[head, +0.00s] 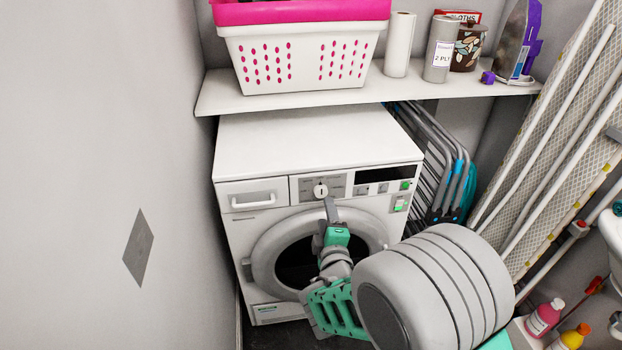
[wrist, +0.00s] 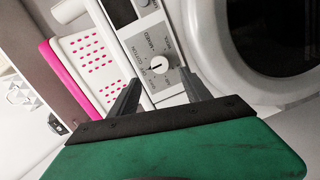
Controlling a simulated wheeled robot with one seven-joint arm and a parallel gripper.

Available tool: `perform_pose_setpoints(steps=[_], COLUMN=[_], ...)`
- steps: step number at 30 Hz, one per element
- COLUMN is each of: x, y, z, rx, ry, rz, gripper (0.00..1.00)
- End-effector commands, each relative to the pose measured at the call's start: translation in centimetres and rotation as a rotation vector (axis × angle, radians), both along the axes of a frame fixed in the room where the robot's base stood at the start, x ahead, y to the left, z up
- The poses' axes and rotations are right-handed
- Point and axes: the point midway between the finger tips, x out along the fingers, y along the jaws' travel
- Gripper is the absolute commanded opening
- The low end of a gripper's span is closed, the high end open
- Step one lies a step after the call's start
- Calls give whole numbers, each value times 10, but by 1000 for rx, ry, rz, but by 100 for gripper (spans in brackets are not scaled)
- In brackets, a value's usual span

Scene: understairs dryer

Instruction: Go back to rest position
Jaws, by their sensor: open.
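My gripper (head: 330,204) is in front of the upper middle of the white dryer (head: 310,140). Its two fingers (wrist: 160,88) stand apart in the wrist view, with nothing held between them. The dryer's round control dial (head: 320,190) is just above the fingertips in the head view; it also shows beyond the fingers in the wrist view (wrist: 158,64). The fingers look clear of the dial, but the exact gap cannot be told. My arm covers part of the dryer's round door (head: 265,255), whose dark glass fills the right of the wrist view (wrist: 270,35).
A shelf (head: 240,105) above the dryer holds a white and pink basket (head: 305,60), a paper roll (head: 399,45) and canisters. A left wall (head: 90,120) stands close. Folded racks (head: 440,165), an ironing board (head: 545,130) and bottles (head: 545,317) crowd the right.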

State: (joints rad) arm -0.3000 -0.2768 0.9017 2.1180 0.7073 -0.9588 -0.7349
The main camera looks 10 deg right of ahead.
Motion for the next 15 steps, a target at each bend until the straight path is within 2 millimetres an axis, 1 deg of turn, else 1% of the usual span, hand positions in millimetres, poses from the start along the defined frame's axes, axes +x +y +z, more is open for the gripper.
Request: perform_pose_setpoints(steps=[2, 4, 5, 6, 8, 9, 11, 12, 14, 15], x=[1, 2, 1, -1, -10, -20, -39, -55, -81, -101], y=[-6, -19, -26, -36, -48, -52, -53, -50, -41, -34], z=[9, 25, 33, 44, 62, 73, 88, 99, 118, 132], rx=[34, 122, 178, 269, 429, 538, 692, 786, 909, 979], ry=[14, 55, 83, 130, 215, 278, 378, 447, 554, 624], rz=[-25, -87, -126, -184, -281, -345, -432, -488, -565, -615], gripper=[56, 56, 56, 56, 56, 56, 56, 56, 56, 56])
